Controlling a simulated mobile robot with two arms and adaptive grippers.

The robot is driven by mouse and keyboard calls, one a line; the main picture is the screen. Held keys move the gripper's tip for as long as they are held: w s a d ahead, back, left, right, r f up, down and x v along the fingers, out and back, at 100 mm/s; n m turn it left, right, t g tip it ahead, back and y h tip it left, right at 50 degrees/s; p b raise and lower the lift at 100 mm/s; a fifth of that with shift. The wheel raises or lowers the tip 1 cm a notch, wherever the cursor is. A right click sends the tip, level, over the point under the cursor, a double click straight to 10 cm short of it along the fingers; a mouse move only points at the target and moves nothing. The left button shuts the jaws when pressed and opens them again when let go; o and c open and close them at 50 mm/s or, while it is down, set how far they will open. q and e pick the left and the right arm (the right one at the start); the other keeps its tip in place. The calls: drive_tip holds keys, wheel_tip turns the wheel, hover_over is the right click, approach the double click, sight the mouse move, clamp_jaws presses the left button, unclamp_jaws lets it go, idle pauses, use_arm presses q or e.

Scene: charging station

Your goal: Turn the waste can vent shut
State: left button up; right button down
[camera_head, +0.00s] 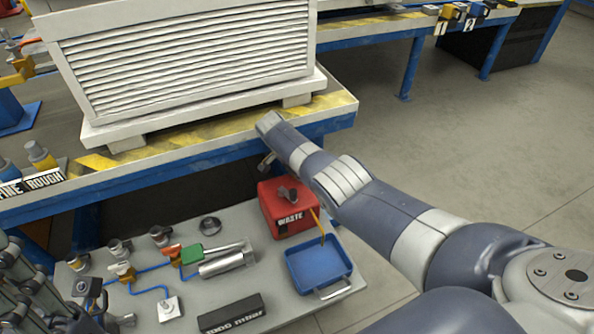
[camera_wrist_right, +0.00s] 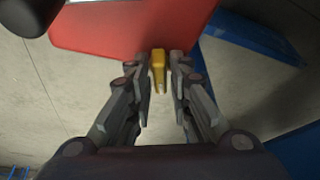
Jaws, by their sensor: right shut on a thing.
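The red waste can (camera_head: 290,221), labelled WASTE, stands on the grey lower shelf, with a dark fitting (camera_head: 288,194) on top. Its red body also shows across the top of the right wrist view (camera_wrist_right: 120,30). There a small yellow piece (camera_wrist_right: 158,62), seemingly the vent handle, sticks out at the can's edge. My right gripper (camera_wrist_right: 161,88) has its fingers close together on both sides of this yellow piece. In the head view only a small grey part of it (camera_head: 267,162) shows beyond the can. My left gripper (camera_head: 30,290) is partly in view at the lower left; its fingertips are unclear.
Valves and blue tubing lie left on the shelf (camera_head: 205,285). The workbench (camera_head: 215,128) with a large white louvred box (camera_head: 190,60) overhangs behind. Floor is clear at right.

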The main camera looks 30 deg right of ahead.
idle(0.4)
drive_tip(key=c, duration=1.6)
unclamp_jaws()
drive_tip(key=shift+c, duration=0.2)
drive_tip(key=shift+r, duration=0.1)
drive_tip(key=v, duration=1.1)
drive_tip(key=shift+r, duration=0.4)
drive_tip(key=shift+a, duration=0.1)
